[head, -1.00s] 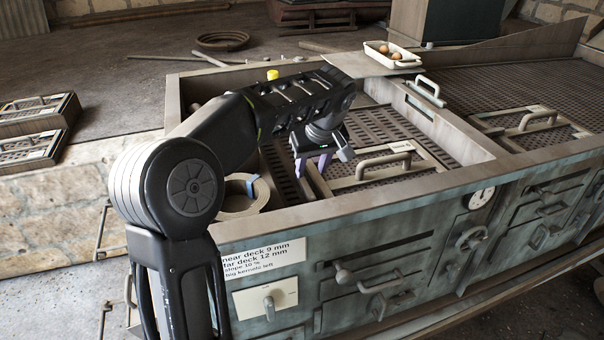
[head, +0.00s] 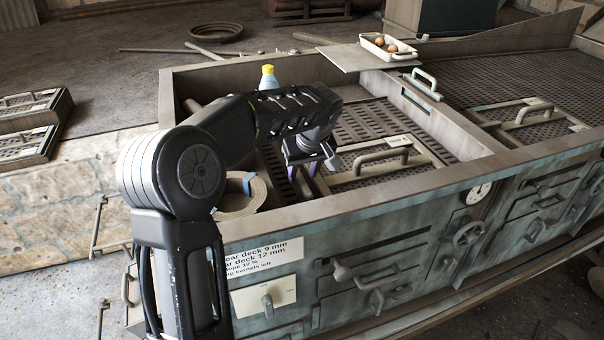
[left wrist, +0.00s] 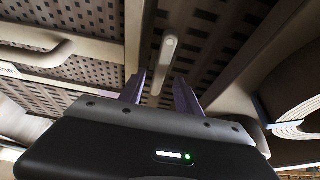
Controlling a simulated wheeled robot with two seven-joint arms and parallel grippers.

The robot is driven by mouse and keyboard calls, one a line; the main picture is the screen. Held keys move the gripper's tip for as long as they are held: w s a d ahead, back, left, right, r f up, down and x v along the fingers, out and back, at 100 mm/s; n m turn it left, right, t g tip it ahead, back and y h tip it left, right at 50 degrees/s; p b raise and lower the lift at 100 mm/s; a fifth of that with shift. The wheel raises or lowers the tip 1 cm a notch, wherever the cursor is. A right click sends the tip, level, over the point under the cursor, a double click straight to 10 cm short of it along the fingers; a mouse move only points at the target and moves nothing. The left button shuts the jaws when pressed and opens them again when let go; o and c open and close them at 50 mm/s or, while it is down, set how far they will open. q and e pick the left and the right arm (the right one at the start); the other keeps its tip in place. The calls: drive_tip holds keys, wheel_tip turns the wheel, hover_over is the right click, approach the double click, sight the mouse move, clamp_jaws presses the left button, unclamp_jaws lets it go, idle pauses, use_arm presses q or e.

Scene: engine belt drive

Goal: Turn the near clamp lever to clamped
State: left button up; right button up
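A pale clamp lever (left wrist: 168,55) with a rounded end shows in the left wrist view, over the perforated screen, in line with the gap between my fingers. I cannot tell whether it is the near one. In the head view I cannot make it out clearly beside the gripper. My left gripper (head: 304,172) is inside the deck box, left of the handled screen panel (head: 420,153). Its purple fingers stand apart, also in the left wrist view (left wrist: 160,92), and hold nothing that I can see. Contact with the lever is not clear. My right gripper is not in view.
A yellow-capped bottle (head: 268,78) stands behind my arm. The box's front rim (head: 350,205) is close to the gripper. A white tray (head: 372,45) with eggs sits on a board behind.

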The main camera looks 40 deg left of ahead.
use_arm(q)
drive_tip(key=shift+x, duration=1.2)
clamp_jaws()
